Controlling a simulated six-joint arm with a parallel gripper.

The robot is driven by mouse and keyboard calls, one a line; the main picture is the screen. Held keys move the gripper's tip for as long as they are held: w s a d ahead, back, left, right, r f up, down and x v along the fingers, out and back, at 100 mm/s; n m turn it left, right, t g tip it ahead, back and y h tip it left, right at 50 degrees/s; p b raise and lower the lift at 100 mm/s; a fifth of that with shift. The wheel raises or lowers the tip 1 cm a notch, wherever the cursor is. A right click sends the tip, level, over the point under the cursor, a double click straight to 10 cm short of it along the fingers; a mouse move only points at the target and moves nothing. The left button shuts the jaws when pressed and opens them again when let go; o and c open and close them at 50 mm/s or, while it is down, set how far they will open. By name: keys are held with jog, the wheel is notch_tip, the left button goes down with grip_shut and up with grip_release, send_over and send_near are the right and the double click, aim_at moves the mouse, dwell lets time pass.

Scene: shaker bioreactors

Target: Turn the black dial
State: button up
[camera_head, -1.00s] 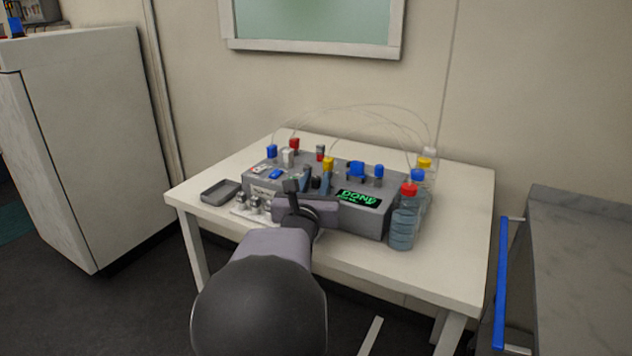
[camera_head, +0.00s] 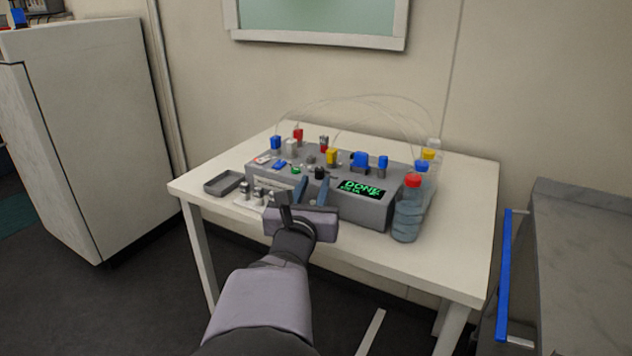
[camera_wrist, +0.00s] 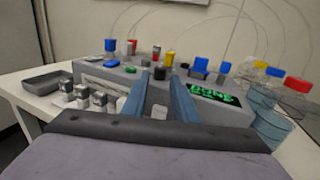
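The black dial (camera_head: 320,173) is a small black knob on top of the grey bioreactor box (camera_head: 372,214), just left of a screen (camera_head: 361,189) with green text reading "DONE". In the wrist view the dial (camera_wrist: 159,73) stands beyond the fingertips, roughly in line with the space between them. My gripper (camera_head: 312,190) is open, its two blue-grey fingers apart and empty, in front of the box. The wrist view also shows the open fingers (camera_wrist: 166,88). The dial appears clear of both fingers.
Capped bottles (camera_head: 408,215) stand at the box's right end. Several coloured caps and a green button (camera_head: 296,170) are on the box top. A grey tray (camera_head: 226,183) and small metal-topped vials (camera_head: 257,192) are at left. Thin tubes arch above. The table's front right is bare.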

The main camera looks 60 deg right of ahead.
aim_at(316, 172)
jog(key=shift+a, duration=0.2)
jog(key=shift+o, duration=1.4)
jog(key=w+d+r+m+g+p, duration=0.1)
jog(key=r+p, duration=0.1)
jog(key=w+d+r+m+g+h+p, duration=0.1)
jog(key=r+p, duration=0.1)
jog(key=p, duration=0.1)
jog(key=w+d+r+m+g+h+p, duration=0.1)
jog(key=w+r+p, duration=0.1)
jog(key=shift+d+r+m+p, duration=0.1)
jog(key=shift+d+m+p, duration=0.2)
jog(key=shift+d+m, duration=0.1)
jog(key=a+f+m+g+p, duration=0.1)
jog(key=g+p, duration=0.1)
jog(key=a+f+m+g+y+p, duration=0.1)
jog(key=f+g+p, duration=0.1)
jog(key=g, duration=0.1)
jog(key=a+f+m+g+p, duration=0.1)
jog(key=f+g+p, duration=0.1)
jog(key=shift+w+a+f+g+y+p, duration=0.15)
jog(key=shift+w+g+y+p, duration=0.15)
jog(key=shift+g, duration=0.1)
jog(key=shift+s+a+f, duration=0.1)
jog(key=shift+a+f, duration=0.15)
jog(key=shift+f, duration=0.05)
jog(key=shift+p+x, duration=0.7)
jog(key=shift+x, duration=2.95)
jog(key=shift+s+f, duration=0.1)
